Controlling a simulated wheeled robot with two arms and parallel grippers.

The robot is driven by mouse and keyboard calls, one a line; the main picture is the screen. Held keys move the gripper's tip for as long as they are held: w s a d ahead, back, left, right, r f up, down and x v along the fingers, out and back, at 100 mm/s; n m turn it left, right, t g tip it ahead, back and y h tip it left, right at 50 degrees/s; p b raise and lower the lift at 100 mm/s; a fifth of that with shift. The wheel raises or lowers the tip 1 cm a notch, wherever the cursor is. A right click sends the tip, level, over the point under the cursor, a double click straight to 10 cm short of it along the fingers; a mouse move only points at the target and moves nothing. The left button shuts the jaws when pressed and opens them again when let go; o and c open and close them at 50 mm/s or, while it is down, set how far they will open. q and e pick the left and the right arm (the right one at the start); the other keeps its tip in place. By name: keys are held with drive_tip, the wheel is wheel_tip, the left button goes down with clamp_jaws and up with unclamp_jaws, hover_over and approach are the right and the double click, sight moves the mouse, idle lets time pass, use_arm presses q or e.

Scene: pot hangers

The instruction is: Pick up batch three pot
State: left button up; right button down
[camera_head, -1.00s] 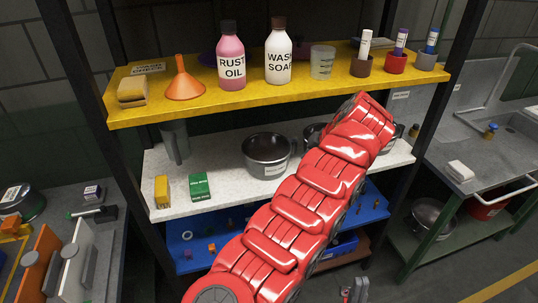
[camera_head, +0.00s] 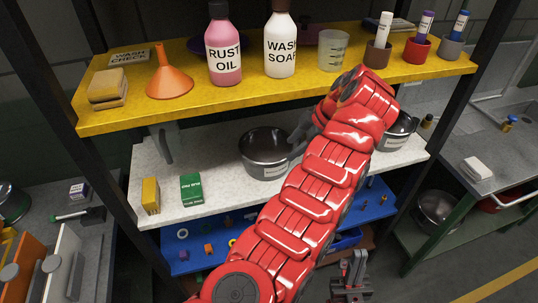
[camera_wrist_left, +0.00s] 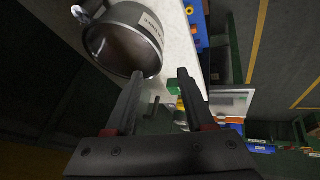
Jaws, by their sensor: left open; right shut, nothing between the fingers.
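A steel pot (camera_head: 265,168) with a white label stands on the white middle shelf. A second steel pot (camera_head: 399,133) is partly hidden behind my red left arm. My left gripper (camera_head: 301,128) is mostly hidden by that arm, with a grey part showing just right of the first pot. In the left wrist view, the open left gripper (camera_wrist_left: 160,76) is empty and a labelled pot (camera_wrist_left: 148,28) lies just beyond the left finger. I cannot tell whether they touch. My right gripper (camera_head: 352,280) is low at the bottom, shut and empty.
The yellow upper shelf (camera_head: 130,120) overhangs the pots and carries bottles, an orange funnel (camera_head: 169,83) and cups. A yellow box (camera_head: 151,196) and a green box (camera_head: 192,190) stand left on the white shelf (camera_head: 215,150). A blue shelf with small parts (camera_head: 180,262) is below.

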use_arm(q)
drive_tip(key=p, duration=0.3)
hover_over(274, 164)
drive_tip(key=s+d, duration=0.2)
wheel_tip(274, 164, down, 5)
drive_tip(key=shift+w+a+f, duration=0.1)
drive_tip(key=shift+w+f, duration=0.25)
drive_tip(key=shift+f, duration=0.15)
drive_tip(key=shift+f+p, duration=0.15)
drive_tip(key=shift+p, duration=0.2)
drive_tip(key=p+x, duration=0.2)
drive_tip(key=x, duration=0.1)
drive_tip(key=shift+w+f, duration=0.2)
drive_tip(key=shift+f, duration=0.15)
drive_tip(key=shift+w+a+f, duration=0.2)
drive_tip(key=shift+f, duration=0.35)
